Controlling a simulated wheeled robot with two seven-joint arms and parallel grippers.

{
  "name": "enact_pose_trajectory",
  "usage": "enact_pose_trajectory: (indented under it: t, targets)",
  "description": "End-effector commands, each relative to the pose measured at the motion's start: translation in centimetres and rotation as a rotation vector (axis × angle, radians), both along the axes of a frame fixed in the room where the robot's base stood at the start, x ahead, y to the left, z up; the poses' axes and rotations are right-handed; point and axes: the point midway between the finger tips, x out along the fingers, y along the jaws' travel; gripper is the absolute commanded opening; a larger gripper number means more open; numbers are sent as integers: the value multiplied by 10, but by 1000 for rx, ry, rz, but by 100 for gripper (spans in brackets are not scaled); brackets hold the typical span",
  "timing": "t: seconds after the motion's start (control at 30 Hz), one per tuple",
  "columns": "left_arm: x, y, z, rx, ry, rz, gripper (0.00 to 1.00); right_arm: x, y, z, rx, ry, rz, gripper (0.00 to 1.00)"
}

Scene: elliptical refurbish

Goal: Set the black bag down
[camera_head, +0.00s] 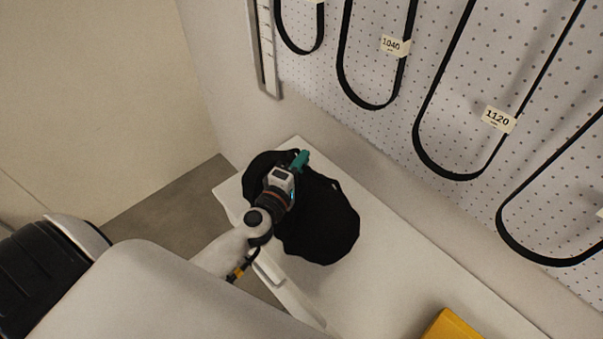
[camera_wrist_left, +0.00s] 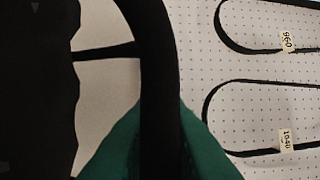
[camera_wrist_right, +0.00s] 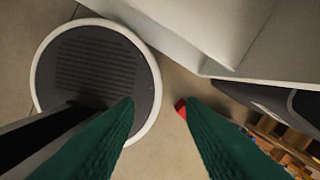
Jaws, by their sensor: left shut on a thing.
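The black bag (camera_head: 322,222) is at the left end of the white table (camera_head: 385,285) in the head view. My left gripper (camera_head: 300,160) is over the bag's upper part, its green fingers showing at the top edge. In the left wrist view the green fingers (camera_wrist_left: 150,140) are shut on a black strap of the bag (camera_wrist_left: 160,70), and the dark bag body fills the left side. I cannot tell whether the bag rests on the table or hangs just above it. My right gripper (camera_wrist_right: 157,105) is open and empty over the floor in the right wrist view.
A pegboard (camera_head: 470,60) with several hanging black belts and number tags stands behind the table. A yellow object (camera_head: 450,326) lies at the bottom right of the table. The tabletop between it and the bag is clear. A red item (camera_wrist_right: 181,108) shows by the right fingers.

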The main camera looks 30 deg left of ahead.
Motion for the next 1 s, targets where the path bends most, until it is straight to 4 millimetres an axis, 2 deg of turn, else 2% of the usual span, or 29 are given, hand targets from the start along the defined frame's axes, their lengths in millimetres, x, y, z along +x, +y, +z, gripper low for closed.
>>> enact_pose_trajectory:
  t: [0.27,0.67,0.7,0.8,1.0]
  targets:
    - [0,0,-34,-2,-3,1,0,0,0,-29,0,0,0,36]
    - [1,0,-36,1,-4,0,0,-2,0,-30,0,2,1,36]
    - [0,0,-38,0,1,0,18,-2,0,-30,0,2,1,36]
    - [0,0,-38,0,1,0,34,-3,0,-29,0,3,1,36]
    - [0,0,-37,0,1,0,36,-3,0,-29,-1,4,0,36]
